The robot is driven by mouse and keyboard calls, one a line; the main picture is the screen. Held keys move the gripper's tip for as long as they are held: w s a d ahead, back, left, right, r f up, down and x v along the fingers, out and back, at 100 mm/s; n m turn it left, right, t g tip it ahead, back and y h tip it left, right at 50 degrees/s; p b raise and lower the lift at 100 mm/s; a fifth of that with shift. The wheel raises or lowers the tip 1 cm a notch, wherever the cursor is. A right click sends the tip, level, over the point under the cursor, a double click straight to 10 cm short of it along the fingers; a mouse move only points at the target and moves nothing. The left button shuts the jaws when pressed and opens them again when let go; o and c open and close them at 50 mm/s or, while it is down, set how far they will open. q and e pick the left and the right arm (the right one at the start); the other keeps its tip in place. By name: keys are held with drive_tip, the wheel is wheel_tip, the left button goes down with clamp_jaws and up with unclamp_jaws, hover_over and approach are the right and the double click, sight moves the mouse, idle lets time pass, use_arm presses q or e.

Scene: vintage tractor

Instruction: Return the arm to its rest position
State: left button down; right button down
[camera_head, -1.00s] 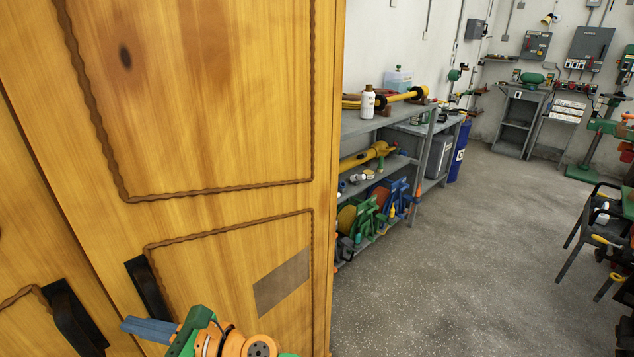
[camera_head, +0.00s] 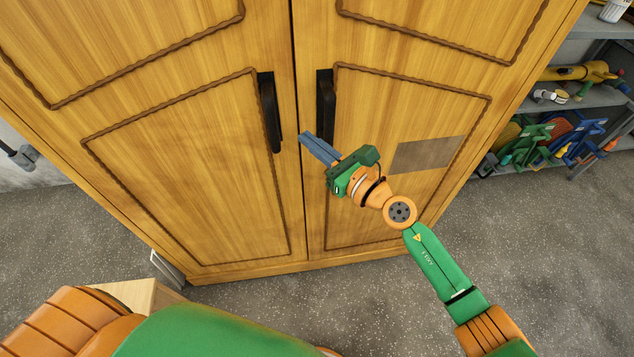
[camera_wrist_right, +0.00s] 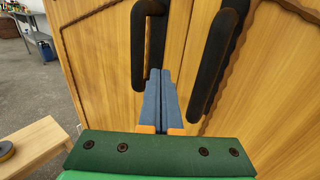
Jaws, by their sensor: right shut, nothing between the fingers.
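My right gripper (camera_head: 304,138) is in front of the wooden cabinet, its blue fingers pressed together and empty. In the head view its tips show beside the lower end of the black right door handle (camera_head: 325,108). The black left door handle (camera_head: 270,112) is a little further left. The right wrist view shows the shut fingers (camera_wrist_right: 163,72) between the two dark handles; I cannot tell whether they touch anything. My right arm reaches in from the lower right, bent at the wrist. My left gripper is out of view.
Both doors of the wooden cabinet (camera_head: 200,170) look shut. A grey shelf (camera_head: 590,98) with tools and colourful machines stands to the right. Speckled floor (camera_head: 370,290) is open in front of the cabinet.

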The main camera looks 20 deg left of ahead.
drive_tip(key=s+d+p, duration=0.3)
drive_tip(key=s+d, duration=0.1)
drive_tip(key=s, duration=0.3)
drive_tip(key=w+d+f+m+t+h, duration=0.1)
drive_tip(key=w+d+f+m+h, duration=0.1)
drive_tip(key=d+f+m+h, duration=0.55)
drive_tip(key=w+d+f+m+t+h, duration=0.15)
drive_tip(key=d+f+m, duration=0.35)
drive_tip(key=f+m, duration=0.7)
drive_tip(key=s+d+f+m+g+h, duration=0.35)
drive_tip(key=s+d+f+m, duration=0.45)
drive_tip(key=d+f+m, duration=0.3)
drive_tip(key=s+d+f+m+g+h, duration=0.1)
drive_tip(key=s+f+m+g, duration=0.1)
drive_tip(key=s+m, duration=0.3)
drive_tip(key=s+d+f+m+g+h, duration=0.1)
drive_tip(key=s+f+m, duration=0.4)
drive_tip(key=s, duration=0.7)
drive_tip(key=s+d+f+m+g+h, duration=0.1)
drive_tip(key=s+d+f+m+g, duration=0.2)
drive_tip(key=s, duration=0.5)
drive_tip(key=shift+s+d+f+m+g, duration=0.2)
drive_tip(key=shift+f+m+g, duration=0.4)
drive_tip(key=shift+m, duration=0.45)
